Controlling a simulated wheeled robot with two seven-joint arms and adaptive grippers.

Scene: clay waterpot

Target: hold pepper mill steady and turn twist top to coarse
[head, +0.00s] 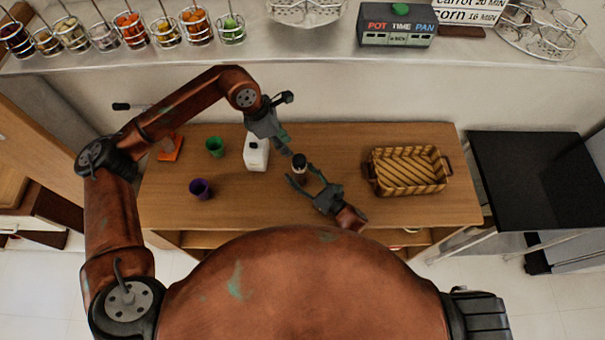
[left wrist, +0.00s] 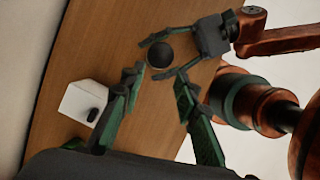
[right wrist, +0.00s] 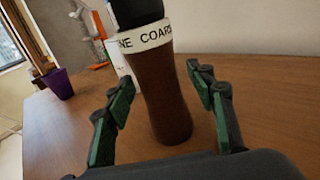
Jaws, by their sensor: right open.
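The pepper mill stands upright on the wooden table, with a brown waisted body (right wrist: 160,95), a white band lettered "NE COARS" and a black top (head: 299,160). The black top shows from above in the left wrist view (left wrist: 159,54). My right gripper (right wrist: 160,78) is open, its fingers on either side of the mill's body with gaps showing. My left gripper (left wrist: 156,78) is open and empty, above and beside the mill; in the head view it (head: 285,145) is just behind the top.
A white box-like container (head: 256,155) stands close left of the mill. Green (head: 215,147) and purple (head: 200,189) cups and an orange item (head: 170,148) lie further left. A wicker basket (head: 407,172) is at right. Some table between mill and basket is clear.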

